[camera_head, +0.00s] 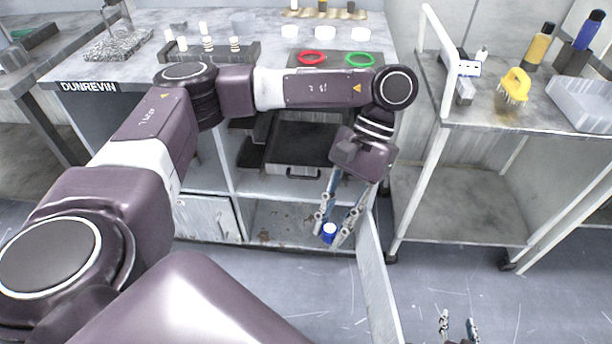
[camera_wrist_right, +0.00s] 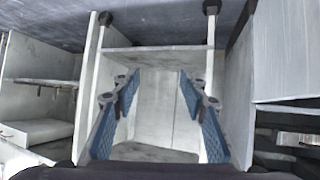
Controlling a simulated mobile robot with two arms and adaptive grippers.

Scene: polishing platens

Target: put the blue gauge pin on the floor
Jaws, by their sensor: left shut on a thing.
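The blue gauge pin (camera_head: 329,233) is a short blue cylinder with a pale top. It sits between the fingertips of my left gripper (camera_head: 335,228), which is shut on it and points downward. In the head view the pin appears in front of the cabinet's low front edge; I cannot tell how high it is above the floor (camera_head: 290,290). My right gripper (camera_head: 458,328) shows at the bottom edge of the head view. In the right wrist view its two blue-padded fingers (camera_wrist_right: 155,108) are apart with nothing between them.
An open cabinet door (camera_head: 378,275) stands just right of my left gripper. The bench (camera_head: 130,70) above holds a red ring (camera_head: 312,58), a green ring (camera_head: 360,60) and several white pins. A trolley (camera_head: 450,225) with a yellow brush (camera_head: 514,86) stands at right. Floor in front is clear.

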